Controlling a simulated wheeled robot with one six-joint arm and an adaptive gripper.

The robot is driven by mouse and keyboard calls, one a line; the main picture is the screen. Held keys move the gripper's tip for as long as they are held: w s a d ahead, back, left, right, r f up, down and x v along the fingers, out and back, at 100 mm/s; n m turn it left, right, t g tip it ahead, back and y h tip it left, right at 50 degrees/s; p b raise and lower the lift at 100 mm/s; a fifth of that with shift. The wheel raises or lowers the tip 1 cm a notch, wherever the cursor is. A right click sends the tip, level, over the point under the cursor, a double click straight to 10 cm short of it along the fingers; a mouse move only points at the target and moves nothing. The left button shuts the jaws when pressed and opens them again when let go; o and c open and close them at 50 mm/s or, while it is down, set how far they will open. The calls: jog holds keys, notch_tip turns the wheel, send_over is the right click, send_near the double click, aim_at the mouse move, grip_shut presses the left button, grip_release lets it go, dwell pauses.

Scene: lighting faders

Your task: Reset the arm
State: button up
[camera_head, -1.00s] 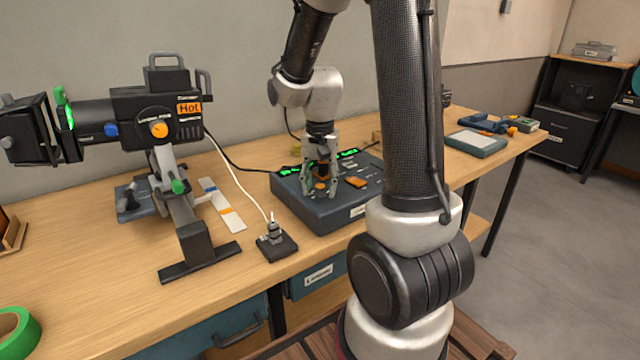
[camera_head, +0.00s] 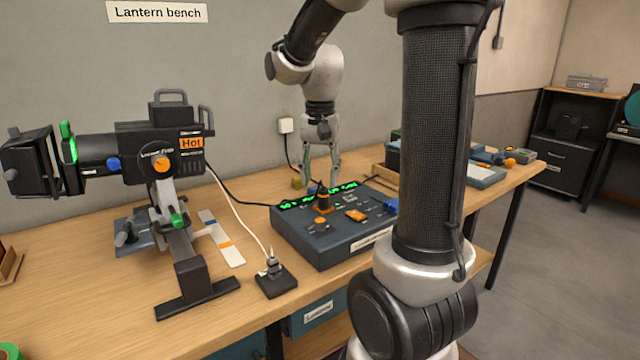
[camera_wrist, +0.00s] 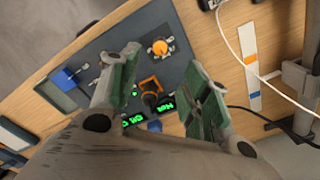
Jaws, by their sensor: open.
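My gripper (camera_head: 321,166) is open and empty, above the back part of the dark fader console (camera_head: 333,252) in the head view. In the wrist view my gripper (camera_wrist: 158,112) shows two green-padded fingers spread apart. Between and beyond them lies the console (camera_wrist: 205,62) with a black knob on an orange base (camera_wrist: 150,88), an orange round knob (camera_wrist: 160,47) and green lit text. In the head view the console also carries an orange slider cap (camera_head: 356,215) and a blue part (camera_head: 391,206). The fingers appear clear of the controls.
A lantern marked "Hot" (camera_head: 158,150) stands on the wooden bench (camera_head: 95,290) at left. A small black box with a cable (camera_head: 275,281) sits before the console. A wall socket (camera_head: 286,125) is behind. Blue trays (camera_head: 487,176) lie at the right end. Air above the console is open.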

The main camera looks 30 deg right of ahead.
dwell(0.5)
jog(key=s+a+r+n+t, duration=0.1)
jog(key=s+n, duration=0.3)
jog(key=s, duration=0.4)
jog(key=s+a+r+n+t, duration=0.2)
jog(key=s+n+t, duration=0.1)
jog(key=s, duration=0.5)
jog(key=shift+s+r+n, duration=0.2)
jog(key=shift+r+n, duration=0.1)
jog(key=shift+n, duration=0.5)
jog(key=shift+a, duration=0.1)
